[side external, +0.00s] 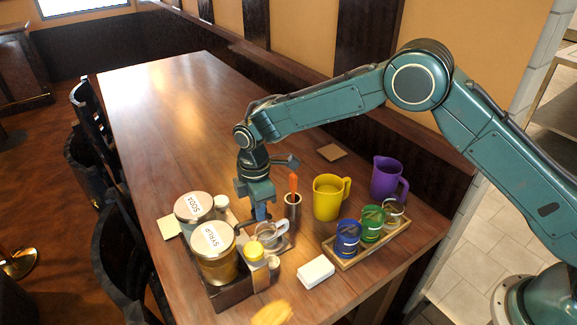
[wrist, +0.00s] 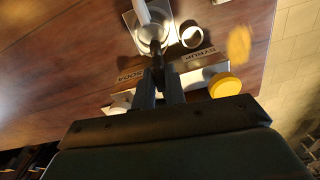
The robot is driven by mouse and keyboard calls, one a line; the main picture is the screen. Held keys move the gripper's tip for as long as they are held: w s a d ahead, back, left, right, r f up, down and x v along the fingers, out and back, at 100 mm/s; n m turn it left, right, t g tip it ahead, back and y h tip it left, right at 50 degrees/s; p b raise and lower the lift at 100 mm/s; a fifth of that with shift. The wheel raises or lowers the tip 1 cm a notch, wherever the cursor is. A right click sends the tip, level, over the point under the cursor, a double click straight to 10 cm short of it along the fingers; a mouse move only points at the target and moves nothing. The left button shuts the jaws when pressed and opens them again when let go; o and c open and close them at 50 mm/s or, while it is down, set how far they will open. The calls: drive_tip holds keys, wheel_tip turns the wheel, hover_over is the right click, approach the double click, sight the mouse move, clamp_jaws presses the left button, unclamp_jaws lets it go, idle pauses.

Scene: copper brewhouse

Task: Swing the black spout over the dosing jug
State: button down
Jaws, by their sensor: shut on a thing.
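My gripper (side external: 258,219) points down beside the soda canister (side external: 195,208) and the syrup canister (side external: 214,253). In the wrist view its fingers (wrist: 158,84) are shut on the black spout (wrist: 157,63). The dosing jug (side external: 271,236) is clear glass and stands on a pale square pad, just right of my gripper. In the wrist view the jug (wrist: 150,36) lies ahead of the fingers, and the spout's tip meets its near rim in the picture. I cannot tell whether the tip is fully over the opening. My fingers hide much of the spout in the side view.
A dark cup with an orange-handled tool (side external: 293,204), a yellow pitcher (side external: 327,198), a purple pitcher (side external: 386,179) and a tray of cups (side external: 373,249) stand to the right. The table's far end is clear.

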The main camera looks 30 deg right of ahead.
drive_tip(key=shift+w+r+n, duration=0.1)
drive_tip(key=shift+w+n, duration=0.25)
drive_tip(key=shift+n, duration=0.25)
drive_tip(key=c, duration=1.7)
unclamp_jaws()
wheel_tip(320, 180, up, 14)
drive_tip(key=shift+f, duration=0.1)
